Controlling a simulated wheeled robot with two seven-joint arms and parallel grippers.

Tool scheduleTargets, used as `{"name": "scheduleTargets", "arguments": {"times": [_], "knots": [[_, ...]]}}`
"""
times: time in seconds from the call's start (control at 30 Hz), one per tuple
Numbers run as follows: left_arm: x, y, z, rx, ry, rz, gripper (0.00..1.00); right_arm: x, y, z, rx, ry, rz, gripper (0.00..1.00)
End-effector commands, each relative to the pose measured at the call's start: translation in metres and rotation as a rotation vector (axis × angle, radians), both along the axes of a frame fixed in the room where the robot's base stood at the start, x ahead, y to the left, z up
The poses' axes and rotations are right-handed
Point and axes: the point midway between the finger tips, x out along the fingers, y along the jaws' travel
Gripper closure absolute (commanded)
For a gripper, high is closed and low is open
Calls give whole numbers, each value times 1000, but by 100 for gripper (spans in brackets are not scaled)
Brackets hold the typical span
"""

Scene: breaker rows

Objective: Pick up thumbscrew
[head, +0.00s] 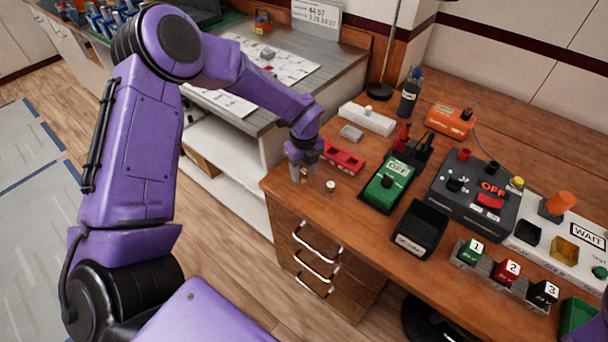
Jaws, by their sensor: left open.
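A small upright piece with a pale top (330,187), which looks like the thumbscrew, stands on the wooden desk near its left front corner. It is too small to make out in detail. My left gripper (304,176) points down over the desk corner, just left of this piece and apart from it. Its fingers are open, and I see nothing held between them. A purple part of my own shows at the lower right edge, but my right gripper is not in view.
A red tray (343,157) lies just behind the piece. The desk's front edge is close, above the drawers (318,250).

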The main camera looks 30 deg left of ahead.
Motion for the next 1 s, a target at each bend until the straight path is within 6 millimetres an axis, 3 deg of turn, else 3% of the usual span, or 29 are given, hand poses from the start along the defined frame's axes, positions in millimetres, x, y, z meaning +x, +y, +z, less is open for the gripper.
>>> {"name": "scheduleTargets", "arguments": {"times": [0.03,0.07,0.2,0.57,0.8,1.0], "knots": [[0,0,0,0,0,0,47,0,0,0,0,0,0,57],[0,0,0,0,0,0,53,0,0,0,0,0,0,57],[0,0,0,0,1,-1,99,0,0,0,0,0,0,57],[1,0,7,1,-1,-1,100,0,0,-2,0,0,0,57],[1,0,62,-1,-6,-1,100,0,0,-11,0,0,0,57],[0,-2,94,1,0,-41,100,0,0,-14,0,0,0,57]]}}
